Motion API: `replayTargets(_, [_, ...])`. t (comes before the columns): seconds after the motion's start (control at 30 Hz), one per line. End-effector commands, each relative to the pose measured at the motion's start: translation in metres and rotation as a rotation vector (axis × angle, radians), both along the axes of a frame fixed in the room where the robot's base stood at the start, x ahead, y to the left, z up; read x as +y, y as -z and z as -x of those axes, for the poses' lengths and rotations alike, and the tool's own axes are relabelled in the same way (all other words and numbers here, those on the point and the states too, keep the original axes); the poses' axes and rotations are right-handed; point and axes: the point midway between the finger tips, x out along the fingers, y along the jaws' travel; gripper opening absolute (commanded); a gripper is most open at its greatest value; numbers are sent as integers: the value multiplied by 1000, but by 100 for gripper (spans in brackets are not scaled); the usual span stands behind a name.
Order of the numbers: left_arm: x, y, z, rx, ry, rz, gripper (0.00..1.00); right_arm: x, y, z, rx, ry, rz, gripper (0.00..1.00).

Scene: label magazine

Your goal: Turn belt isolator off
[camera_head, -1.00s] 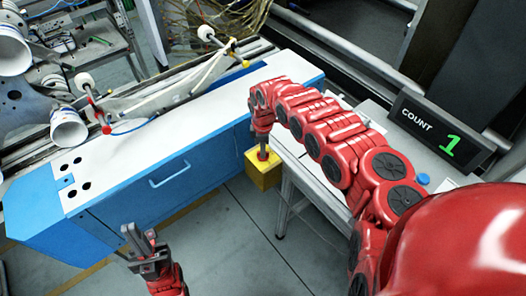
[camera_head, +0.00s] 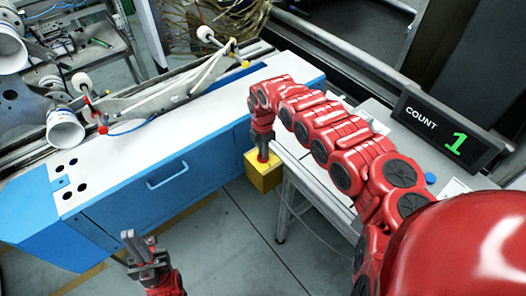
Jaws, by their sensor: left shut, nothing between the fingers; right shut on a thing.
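The belt isolator is a yellow box (camera_head: 263,176) with a red handle (camera_head: 263,157) on top, standing low beside the end of the blue cabinet in the head view. My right gripper (camera_head: 262,148) reaches down from above and is shut on the red handle. The fingers partly cover the handle, and its exact angle is hard to tell. My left gripper (camera_head: 138,240) is shut and empty, low in front of the blue cabinet and well apart from the isolator.
The blue cabinet (camera_head: 165,205) with a white top lies left of the isolator. A grey table (camera_head: 283,160) edge stands close on its right. A count display (camera_head: 440,130) reading 1 is on that table. Grey floor is open in front.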

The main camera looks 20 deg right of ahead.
Motion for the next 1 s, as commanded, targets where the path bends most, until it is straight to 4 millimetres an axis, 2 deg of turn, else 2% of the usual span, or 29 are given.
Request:
replayTargets(0.5, [0, 1, 0, 0, 0, 0, 0, 0, -1, -1, -2, -21, 0, 0])
replayTargets(0.53, [0, 1, 0, 0, 0, 0, 0, 0, -1, -1, -2, -20, 0, 17])
replayTargets(0.7, [0, 1, 0, 0, 0, 0, 0, 0, 0, 0, -1, -20, 1, 45])
replayTargets(1.0, [0, 1, 0, 0, 0, 0, 0, 0, -2, -1, -1, -19, 1, 45])
